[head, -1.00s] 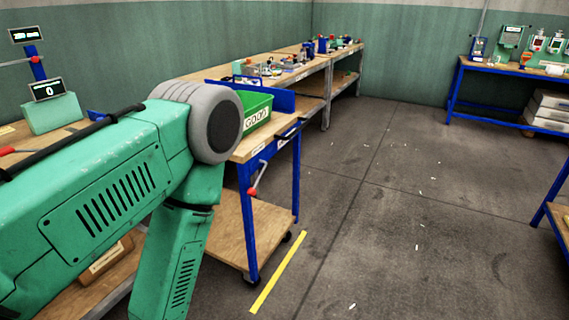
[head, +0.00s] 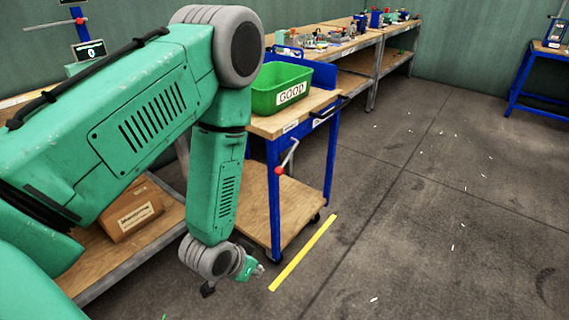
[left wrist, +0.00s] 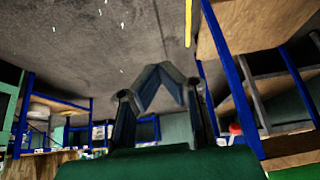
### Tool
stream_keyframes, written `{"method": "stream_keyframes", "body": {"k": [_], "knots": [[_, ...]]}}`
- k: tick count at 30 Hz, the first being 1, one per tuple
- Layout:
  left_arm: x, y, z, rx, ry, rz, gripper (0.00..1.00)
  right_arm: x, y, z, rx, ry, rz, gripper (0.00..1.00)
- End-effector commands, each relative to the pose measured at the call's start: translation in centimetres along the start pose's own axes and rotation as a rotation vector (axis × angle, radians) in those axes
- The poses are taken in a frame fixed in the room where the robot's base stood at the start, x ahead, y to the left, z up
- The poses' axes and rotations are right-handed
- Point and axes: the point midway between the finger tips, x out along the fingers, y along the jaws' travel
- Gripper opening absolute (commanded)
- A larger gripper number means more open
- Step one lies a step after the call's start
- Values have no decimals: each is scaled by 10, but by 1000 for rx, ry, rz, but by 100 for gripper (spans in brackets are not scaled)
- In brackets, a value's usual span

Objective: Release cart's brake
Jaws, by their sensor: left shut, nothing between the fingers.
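The cart has a wooden top, a wooden lower shelf (head: 283,205) and blue legs, and shows in the head view right of my left arm. A grey lever with a red knob (head: 278,171) hangs on its near end, apparently the brake lever. In the left wrist view a red knob (left wrist: 235,129) shows right of the fingers, beside a blue leg. My left gripper (head: 258,271) is low, below and left of the lever, near the cart's front leg and apart from the knob. Its fingertips (left wrist: 159,72) meet, with nothing between them. My right gripper is out of view.
A green bin (head: 281,90) labelled GOOD sits on the cart. A workbench with parts (head: 345,42) runs behind it. A cardboard box (head: 128,208) lies on a low shelf at left. A yellow floor line (head: 302,253) lies beside the cart. Floor to the right is mostly clear.

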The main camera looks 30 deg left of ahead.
Motion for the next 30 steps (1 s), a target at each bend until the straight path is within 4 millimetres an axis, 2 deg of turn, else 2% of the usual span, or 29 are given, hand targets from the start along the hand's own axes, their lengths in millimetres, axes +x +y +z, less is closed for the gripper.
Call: {"method": "stream_keyframes", "body": {"k": [1,3,6,9,13,22,26,30], "knots": [[11,-22,-48,0,149,-21,0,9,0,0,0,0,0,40],[11,-48,-107,16,334,-52,0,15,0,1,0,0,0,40],[-2,-84,-172,41,550,-102,0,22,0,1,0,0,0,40],[-18,-109,-212,60,692,-144,0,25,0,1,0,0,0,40],[-29,-121,-232,73,765,-168,0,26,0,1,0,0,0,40],[-30,-120,-234,76,766,-169,0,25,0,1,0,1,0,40],[-23,-122,-238,75,767,-168,0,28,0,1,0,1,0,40],[-6,-125,-253,75,767,-168,0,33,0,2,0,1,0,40]]}}
